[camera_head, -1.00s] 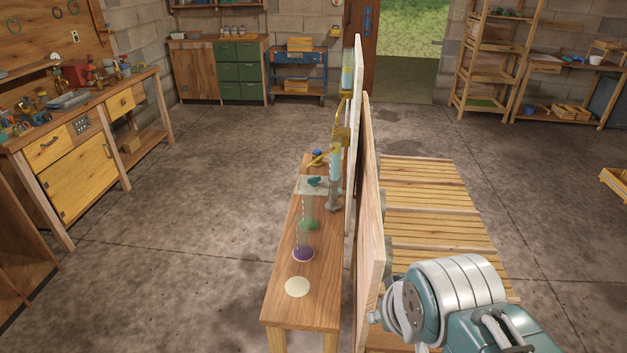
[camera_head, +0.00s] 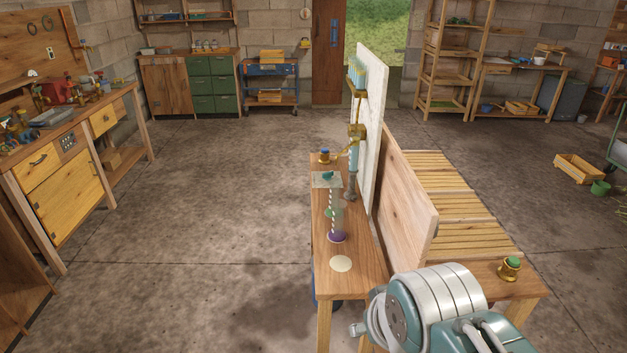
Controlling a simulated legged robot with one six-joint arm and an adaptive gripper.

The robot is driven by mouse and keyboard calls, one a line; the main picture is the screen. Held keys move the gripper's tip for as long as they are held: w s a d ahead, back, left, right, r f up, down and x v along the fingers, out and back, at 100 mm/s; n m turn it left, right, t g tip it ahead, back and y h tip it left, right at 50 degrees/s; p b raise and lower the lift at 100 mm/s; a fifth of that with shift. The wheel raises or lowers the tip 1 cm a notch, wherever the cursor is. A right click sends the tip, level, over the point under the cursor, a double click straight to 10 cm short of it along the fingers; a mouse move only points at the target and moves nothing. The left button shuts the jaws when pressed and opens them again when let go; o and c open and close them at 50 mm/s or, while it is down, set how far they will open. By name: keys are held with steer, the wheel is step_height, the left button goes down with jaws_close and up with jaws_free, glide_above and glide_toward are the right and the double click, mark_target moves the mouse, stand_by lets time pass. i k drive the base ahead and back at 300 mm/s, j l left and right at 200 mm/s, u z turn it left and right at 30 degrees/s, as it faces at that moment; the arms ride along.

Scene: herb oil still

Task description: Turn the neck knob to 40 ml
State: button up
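The still stands on a narrow wooden table (camera_head: 365,262) against an upright pale board (camera_head: 371,120). It has a light-blue glass column (camera_head: 353,157) with a brass fitting (camera_head: 357,131) above it. A teal knob-like part (camera_head: 327,175) sits on a pale plate (camera_head: 321,182) over a clear cylinder with a striped scale and a purple base (camera_head: 337,237). A small blue-topped brass piece (camera_head: 324,156) stands behind. I cannot tell which part is the neck knob, and no markings are readable. My gripper is out of view; only my arm shows at lower right.
A wooden panel (camera_head: 405,190) divides the table from a slatted surface (camera_head: 452,207) at right. A green-topped brass piece (camera_head: 510,266) stands near the right front. A cream disc (camera_head: 341,264) lies on the table. The floor to the left (camera_head: 200,210) is clear.

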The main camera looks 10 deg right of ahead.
mark_target(327, 175)
steer(key=i+j+z, duration=0.2)
steer(key=j, duration=0.65)
steer(key=j+z, duration=0.25)
steer(key=j, duration=0.6)
steer(key=i+j+z, duration=0.45)
steer(key=i+j, duration=0.55)
steer(key=i+l+z, duration=0.2)
steer(key=i, duration=0.85)
steer(key=j, duration=0.15)
